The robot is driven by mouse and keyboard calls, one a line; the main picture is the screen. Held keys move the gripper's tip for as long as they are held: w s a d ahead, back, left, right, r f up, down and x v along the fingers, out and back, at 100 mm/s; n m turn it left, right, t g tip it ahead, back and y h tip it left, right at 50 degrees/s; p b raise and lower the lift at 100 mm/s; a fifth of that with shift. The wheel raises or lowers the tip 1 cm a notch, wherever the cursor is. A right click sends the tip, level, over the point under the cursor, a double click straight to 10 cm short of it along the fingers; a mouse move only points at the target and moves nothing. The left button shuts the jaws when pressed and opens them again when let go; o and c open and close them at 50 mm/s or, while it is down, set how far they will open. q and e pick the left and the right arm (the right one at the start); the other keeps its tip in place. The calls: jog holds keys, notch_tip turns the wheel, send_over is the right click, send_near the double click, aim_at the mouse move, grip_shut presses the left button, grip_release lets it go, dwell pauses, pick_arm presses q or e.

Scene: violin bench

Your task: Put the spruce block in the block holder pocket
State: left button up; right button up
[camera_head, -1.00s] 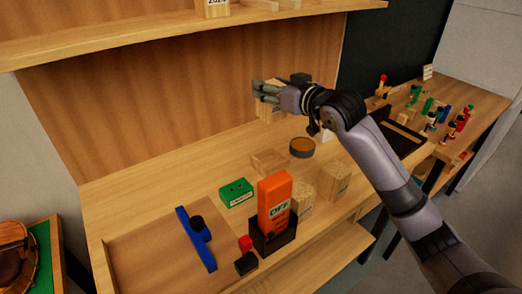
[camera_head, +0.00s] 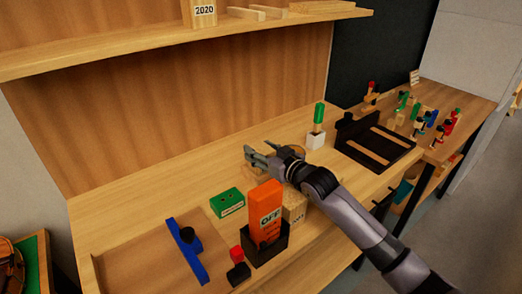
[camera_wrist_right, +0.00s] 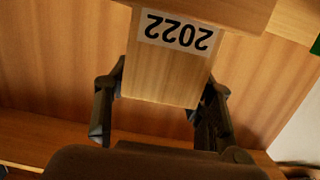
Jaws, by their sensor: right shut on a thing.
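My right gripper (camera_head: 256,156) is shut on a pale wooden block (camera_wrist_right: 165,75) with a label reading 2022, upside down in the right wrist view. The two dark fingers (camera_wrist_right: 160,112) are on either side of the block. In the head view the gripper is low over the bench, where the pale wooden holder (camera_head: 254,174) stands. The gripper and forearm cover most of the holder and the held block there. I cannot tell whether the block is inside the pocket or just above it. My left gripper is not in view.
A green box (camera_head: 227,202), an orange OFF case (camera_head: 264,210) in a black stand and a pale block (camera_head: 293,207) stand close by. A blue tool (camera_head: 187,248) lies front left. A black tray (camera_head: 375,145) is right. A shelf (camera_head: 150,43) overhangs the back.

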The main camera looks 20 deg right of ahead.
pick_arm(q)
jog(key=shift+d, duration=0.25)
pick_arm(e)
jog(key=shift+r, duration=0.1)
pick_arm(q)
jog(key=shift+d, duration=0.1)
pick_arm(e)
jog(key=shift+f, duration=0.2)
jog(key=o, duration=1.2)
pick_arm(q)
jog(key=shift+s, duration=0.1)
pick_arm(e)
jog(key=shift+o, duration=0.2)
jog(key=shift+r, duration=0.3)
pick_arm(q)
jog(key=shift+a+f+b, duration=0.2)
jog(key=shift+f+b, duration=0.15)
pick_arm(e)
jog(key=v, duration=1.2)
